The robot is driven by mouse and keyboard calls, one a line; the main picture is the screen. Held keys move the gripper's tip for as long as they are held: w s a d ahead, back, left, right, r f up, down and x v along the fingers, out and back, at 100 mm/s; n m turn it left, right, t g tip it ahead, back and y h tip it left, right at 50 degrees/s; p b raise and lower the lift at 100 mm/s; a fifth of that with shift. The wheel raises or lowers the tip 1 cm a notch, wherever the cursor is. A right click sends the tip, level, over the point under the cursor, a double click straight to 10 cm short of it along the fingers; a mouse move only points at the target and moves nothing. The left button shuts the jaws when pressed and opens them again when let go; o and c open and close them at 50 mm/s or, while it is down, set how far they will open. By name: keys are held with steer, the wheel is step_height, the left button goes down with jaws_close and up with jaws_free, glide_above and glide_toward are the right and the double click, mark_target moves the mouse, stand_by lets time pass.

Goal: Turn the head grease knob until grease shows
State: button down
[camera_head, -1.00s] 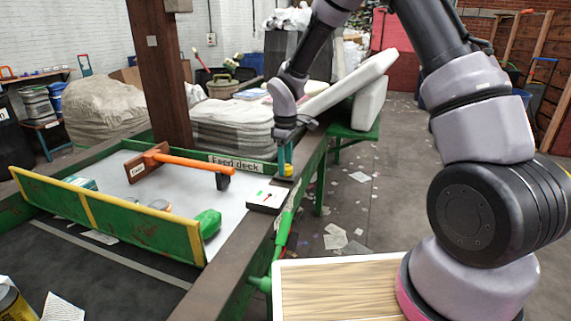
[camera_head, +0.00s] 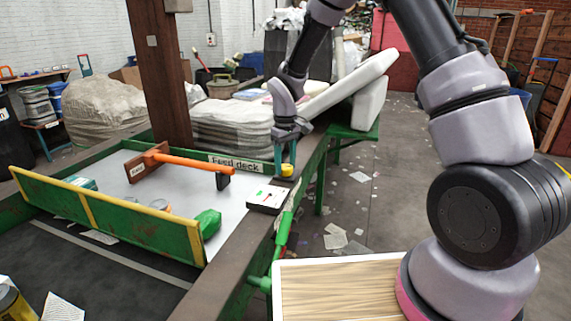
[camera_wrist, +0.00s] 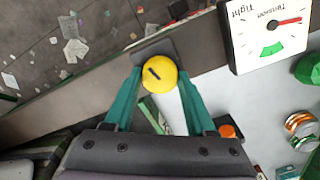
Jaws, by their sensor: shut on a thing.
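The yellow round knob (camera_wrist: 159,75) with a short dark slanted mark on its top sits on a dark plate on the frame's edge beam. My gripper (camera_wrist: 160,80) has its two teal fingers on opposite sides of it and is shut on it. In the head view, my gripper (camera_head: 285,160) points down at the yellow knob (camera_head: 287,170), at the far right corner of the feed deck. The fingers hide part of the knob there.
A tension gauge (camera_wrist: 268,35) with a red needle and green patch stands beside the knob; the head view shows it too (camera_head: 268,198). An orange bar (camera_head: 195,163), a green block (camera_head: 208,222) and cans lie on the deck (camera_head: 120,185).

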mark_target(286, 166)
steer(key=shift+m, duration=0.9)
steer(key=shift+c, duration=1.1)
jaws_free()
step_height(286, 166, up, 11)
steer(key=shift+f, duration=0.1)
